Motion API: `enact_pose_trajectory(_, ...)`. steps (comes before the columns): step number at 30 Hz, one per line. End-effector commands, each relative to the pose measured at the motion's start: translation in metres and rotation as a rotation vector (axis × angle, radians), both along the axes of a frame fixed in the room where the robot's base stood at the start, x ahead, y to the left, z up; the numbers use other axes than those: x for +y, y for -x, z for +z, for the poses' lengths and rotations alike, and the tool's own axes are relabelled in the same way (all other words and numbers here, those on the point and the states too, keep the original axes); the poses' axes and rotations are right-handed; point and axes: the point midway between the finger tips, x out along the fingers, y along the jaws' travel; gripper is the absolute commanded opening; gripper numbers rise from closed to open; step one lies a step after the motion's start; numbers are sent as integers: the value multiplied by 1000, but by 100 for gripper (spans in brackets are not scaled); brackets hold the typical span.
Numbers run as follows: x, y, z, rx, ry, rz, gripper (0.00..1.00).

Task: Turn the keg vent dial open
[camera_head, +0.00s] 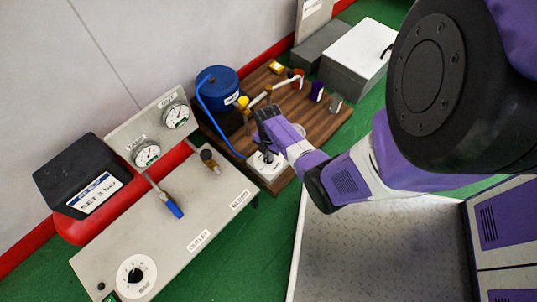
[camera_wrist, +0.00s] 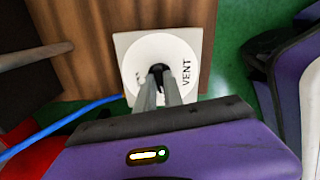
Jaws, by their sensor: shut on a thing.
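The vent dial is a black knob on a round white face (camera_wrist: 184,52) marked VENT, set on a square pale plate at the edge of a brown wooden board. My gripper (camera_wrist: 158,75) points at it in the wrist view, with its two fingers close together and shut on the black knob (camera_wrist: 159,68). Part of the face lettering is hidden behind the fingers. In the head view my gripper (camera_head: 266,148) reaches the dial's pale plate (camera_head: 262,168) from the right. The blue keg (camera_head: 217,86) stands behind and to the left of the dial.
A blue hose (camera_head: 219,128) runs from the keg toward the dial. A grey panel (camera_head: 165,235) at left carries gauges, a blue-handled lever (camera_head: 174,209) and another dial (camera_head: 136,276). The wooden board (camera_head: 330,118) holds a pipe and small coloured items. A pale box (camera_head: 352,58) stands behind.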

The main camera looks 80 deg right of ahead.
Motion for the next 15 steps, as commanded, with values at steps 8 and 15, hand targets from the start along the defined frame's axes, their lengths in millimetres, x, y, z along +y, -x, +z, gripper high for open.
enact_pose_trajectory(8, 1, -1, 2, 0, -2, -86, 0)
enact_pose_trajectory(15, 2, -1, 2, 0, -2, -271, 0)
